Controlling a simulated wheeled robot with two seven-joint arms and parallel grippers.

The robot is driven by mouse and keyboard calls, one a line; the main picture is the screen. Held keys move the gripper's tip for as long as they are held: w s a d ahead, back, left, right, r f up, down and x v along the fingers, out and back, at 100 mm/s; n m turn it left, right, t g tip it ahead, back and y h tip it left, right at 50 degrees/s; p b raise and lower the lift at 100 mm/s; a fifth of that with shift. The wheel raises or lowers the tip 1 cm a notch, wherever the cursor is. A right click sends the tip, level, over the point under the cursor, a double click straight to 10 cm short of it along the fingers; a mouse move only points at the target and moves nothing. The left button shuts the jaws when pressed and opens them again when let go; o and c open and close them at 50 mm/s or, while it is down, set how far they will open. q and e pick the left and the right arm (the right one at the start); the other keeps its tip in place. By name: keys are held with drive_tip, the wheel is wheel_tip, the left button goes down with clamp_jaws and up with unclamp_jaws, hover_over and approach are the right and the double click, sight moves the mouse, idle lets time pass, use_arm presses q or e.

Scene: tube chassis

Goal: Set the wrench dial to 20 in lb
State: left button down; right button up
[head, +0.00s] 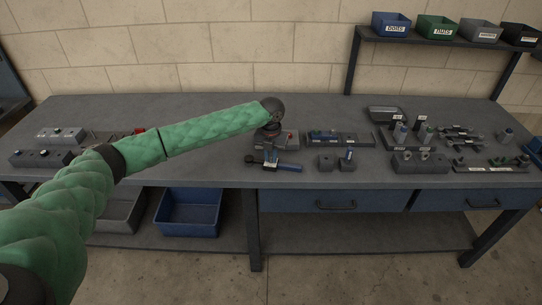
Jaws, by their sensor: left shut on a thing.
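My left arm, in a green sleeve, reaches in from the left. My right gripper does not show.
A dark box with knobs (40,158) is at left. The bench's front edge is close.

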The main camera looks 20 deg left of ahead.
sight(271, 158)
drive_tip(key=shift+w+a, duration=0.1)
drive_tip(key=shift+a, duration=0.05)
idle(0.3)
use_arm(q)
drive_tip(key=c, duration=1.4)
unclamp_jaws()
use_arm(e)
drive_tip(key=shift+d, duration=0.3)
